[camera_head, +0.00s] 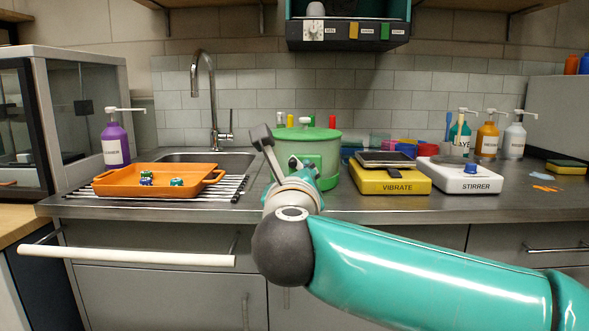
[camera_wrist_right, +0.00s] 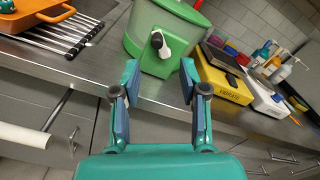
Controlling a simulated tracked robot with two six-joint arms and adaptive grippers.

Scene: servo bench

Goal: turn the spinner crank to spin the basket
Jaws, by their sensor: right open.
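The spinner is a green, round tub with a lid and top knob (camera_head: 318,142), standing near the counter's front edge. It also shows in the wrist view (camera_wrist_right: 170,22). Its crank, a white knob with a black part (camera_wrist_right: 160,44), sticks out from the front of the tub. The basket inside cannot be made out. My right gripper (camera_wrist_right: 160,80) is open and empty, its two fingers spread in front of and below the crank, apart from it. In the head view the right gripper (camera_head: 290,163) partly covers the tub's front. My left gripper is not in view.
An orange tray (camera_head: 160,187) with small items sits on a drying rack left of the tub. A yellow VIBRATE unit (camera_head: 390,180) and a white STIRRER unit (camera_head: 460,181) stand to the right. A drawer handle (camera_head: 125,257) juts out below the counter.

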